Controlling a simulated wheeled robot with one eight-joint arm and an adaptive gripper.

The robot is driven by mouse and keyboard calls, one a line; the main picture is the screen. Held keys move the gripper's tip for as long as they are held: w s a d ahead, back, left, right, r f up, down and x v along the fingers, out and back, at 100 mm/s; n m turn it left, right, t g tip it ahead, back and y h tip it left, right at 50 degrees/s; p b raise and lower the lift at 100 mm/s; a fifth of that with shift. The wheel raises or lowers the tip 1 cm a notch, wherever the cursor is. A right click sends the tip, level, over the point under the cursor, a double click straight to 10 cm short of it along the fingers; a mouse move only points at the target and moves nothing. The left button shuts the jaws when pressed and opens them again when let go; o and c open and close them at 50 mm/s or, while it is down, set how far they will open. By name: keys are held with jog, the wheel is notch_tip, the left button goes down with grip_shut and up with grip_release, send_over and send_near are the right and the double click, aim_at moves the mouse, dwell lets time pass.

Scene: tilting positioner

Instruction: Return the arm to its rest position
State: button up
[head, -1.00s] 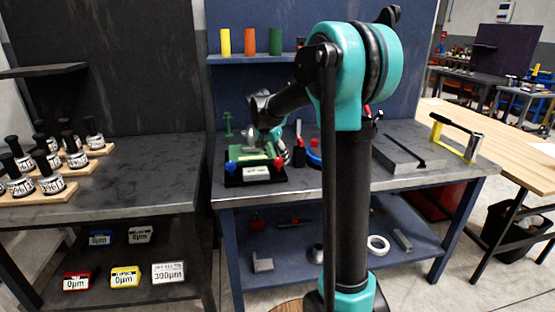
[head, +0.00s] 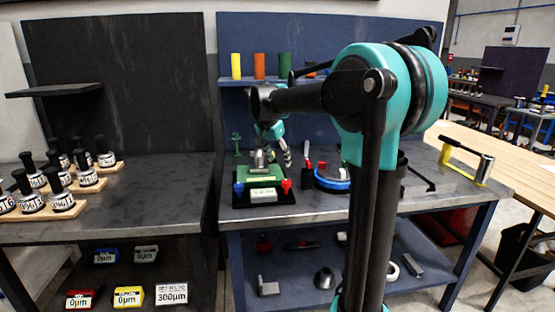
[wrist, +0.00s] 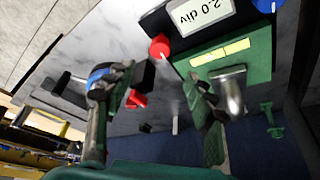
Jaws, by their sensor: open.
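My gripper (wrist: 155,90) is open and empty in the wrist view, its two fingers spread apart. In the head view my gripper (head: 273,158) hangs above the back bench, close to the green tilting positioner (head: 262,174). The positioner stands on a black base with a blue knob (head: 238,188), a red knob (head: 286,185) and a white label. In the wrist view the positioner's green plate (wrist: 238,66) and a metal cylinder (wrist: 231,92) lie beside the right finger; I cannot tell if they touch. My arm reaches left across the bench from its column.
A blue ring-shaped thing (head: 332,182) lies right of the positioner. A yellow-framed tool (head: 470,165) stands at the bench's right end. Several coloured cylinders (head: 259,66) stand on the blue shelf (head: 228,81). Black-handled labelled weights (head: 62,198) stand on the left bench.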

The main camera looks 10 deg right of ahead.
jog(key=s+d+f+n+y, duration=0.1)
jog(key=s+f+n, duration=0.3)
jog(key=s+f, duration=0.8)
jog(key=s+d+f+n+t+y, duration=0.1)
jog(key=s+d+f+n, duration=0.3)
jog(key=s+f, duration=0.8)
jog(key=s+n+y, duration=0.1)
jog(key=s, duration=0.5)
jog(key=shift+f, duration=0.35)
jog(key=shift+d, duration=0.1)
